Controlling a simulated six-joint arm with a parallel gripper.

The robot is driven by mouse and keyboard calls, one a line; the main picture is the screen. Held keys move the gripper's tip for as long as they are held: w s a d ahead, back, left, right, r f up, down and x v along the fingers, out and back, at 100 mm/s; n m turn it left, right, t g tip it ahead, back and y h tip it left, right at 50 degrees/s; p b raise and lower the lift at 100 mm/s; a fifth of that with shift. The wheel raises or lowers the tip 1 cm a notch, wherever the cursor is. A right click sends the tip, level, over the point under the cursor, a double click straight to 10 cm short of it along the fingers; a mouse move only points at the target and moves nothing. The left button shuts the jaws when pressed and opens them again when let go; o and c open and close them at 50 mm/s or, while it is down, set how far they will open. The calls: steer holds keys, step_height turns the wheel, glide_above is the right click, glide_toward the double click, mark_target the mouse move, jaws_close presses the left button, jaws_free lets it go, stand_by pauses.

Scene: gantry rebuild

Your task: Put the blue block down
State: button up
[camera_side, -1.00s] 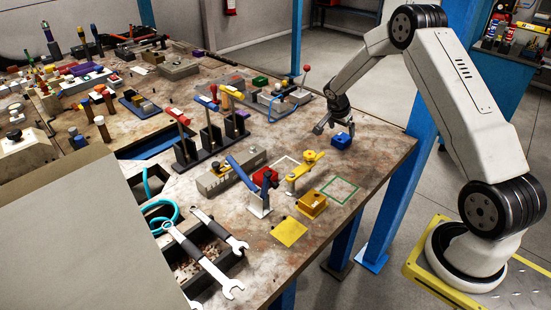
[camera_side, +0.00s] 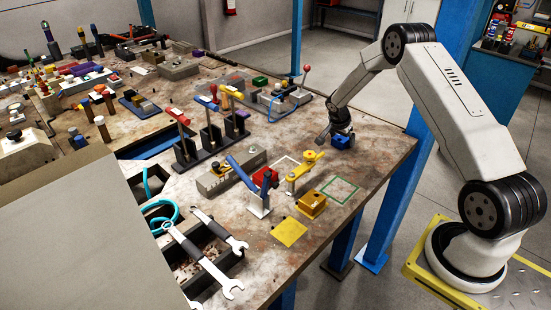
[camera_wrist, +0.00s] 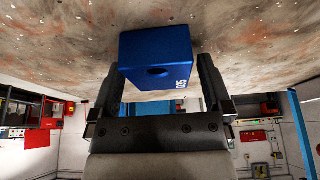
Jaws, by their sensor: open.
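The blue block (camera_side: 342,143) sits on the worn tabletop near its right edge in the side view. My gripper (camera_side: 334,133) is low at the block and hides part of it. In the wrist view the block (camera_wrist: 157,56) shows a round hole and white lettering on its near face. The two dark fingers of my gripper (camera_wrist: 159,75) stand one on each side of it. They are open, with a small gap showing at the right finger. Contact at the left finger is hard to tell.
A green square outline (camera_side: 340,189) is empty on the table, as is a white outline (camera_side: 285,163). The table's right edge is close to the blue block.

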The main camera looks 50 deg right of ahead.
jaws_close()
stand_by(0.3)
steer(key=shift+r, duration=0.15)
steer(key=shift+r, duration=0.7)
steer(key=s+a+r, duration=0.7)
steer(key=s+r, duration=0.4)
steer(key=s, duration=0.1)
steer(key=shift+r, duration=0.2)
stand_by(0.4)
